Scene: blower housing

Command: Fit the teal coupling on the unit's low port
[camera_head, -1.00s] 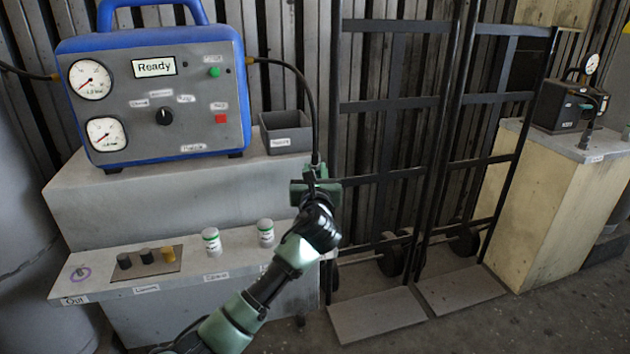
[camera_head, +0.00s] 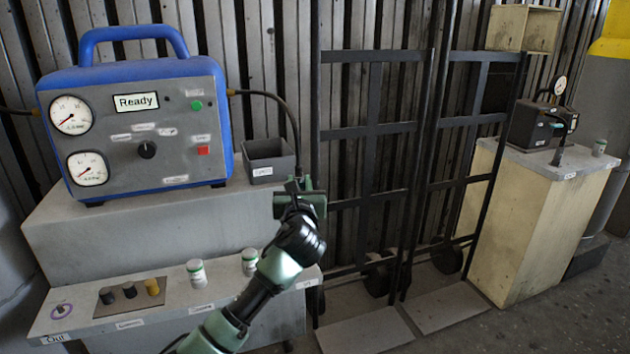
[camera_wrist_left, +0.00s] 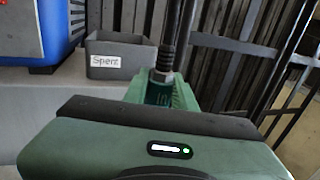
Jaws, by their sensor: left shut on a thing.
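My left gripper (camera_head: 302,200) is shut on the teal coupling and holds it in the air right of the grey plinth. In the left wrist view the teal coupling (camera_wrist_left: 159,90) stands roughly upright between the green fingers, with a black hose (camera_wrist_left: 170,40) rising from its top. The head view shows this hose (camera_head: 288,108) arching from the right side of the blue unit (camera_head: 145,115), whose screen reads "Ready". A smaller dark unit (camera_head: 528,124) with a gauge stands on the beige cabinet at the right. I cannot make out which port is the low one. My right gripper is not in view.
A grey bin (camera_head: 270,170) labelled "Spent" in the wrist view stands just behind the gripper. Two white-and-green canisters (camera_head: 197,273) and several caps (camera_head: 130,290) sit on the lower shelf. Black hand trucks (camera_head: 390,130) lean at the wall, between plinth and beige cabinet (camera_head: 520,225).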

